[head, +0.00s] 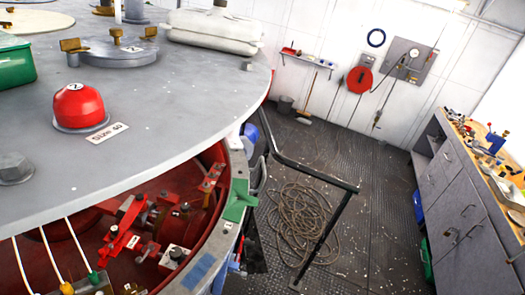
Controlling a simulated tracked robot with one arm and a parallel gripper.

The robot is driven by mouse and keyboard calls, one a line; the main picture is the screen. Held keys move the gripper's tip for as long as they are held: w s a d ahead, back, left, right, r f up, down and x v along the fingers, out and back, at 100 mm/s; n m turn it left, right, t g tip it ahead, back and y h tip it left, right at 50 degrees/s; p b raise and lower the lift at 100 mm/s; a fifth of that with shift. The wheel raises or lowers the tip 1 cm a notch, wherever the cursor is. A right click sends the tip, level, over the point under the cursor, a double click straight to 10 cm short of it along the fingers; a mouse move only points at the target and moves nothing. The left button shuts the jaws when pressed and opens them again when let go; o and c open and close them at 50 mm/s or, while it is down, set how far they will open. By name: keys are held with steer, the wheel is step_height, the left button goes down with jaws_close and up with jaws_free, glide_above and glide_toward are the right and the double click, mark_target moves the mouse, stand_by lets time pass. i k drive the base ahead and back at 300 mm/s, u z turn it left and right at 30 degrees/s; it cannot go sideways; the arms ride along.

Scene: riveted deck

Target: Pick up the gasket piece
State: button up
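I cannot pick out a gasket piece for certain in the head view. A small flat blue patch (198,270) lies on the grey rim of the large round vessel at the bottom, also unclear. My gripper is not in view.
A large grey round deck (190,100) fills the left, with a red dome (79,106) on it and red machinery below. A black handrail (311,172) and coiled hose (300,215) stand centrally. A cluttered workbench (470,195) lines the right. Dark floor (375,195) lies between.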

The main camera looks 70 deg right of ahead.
mark_target(234, 211)
steer(key=z, duration=2.8)
steer(key=k, duration=0.9)
steer(key=u, duration=1)
steer(key=i, duration=1)
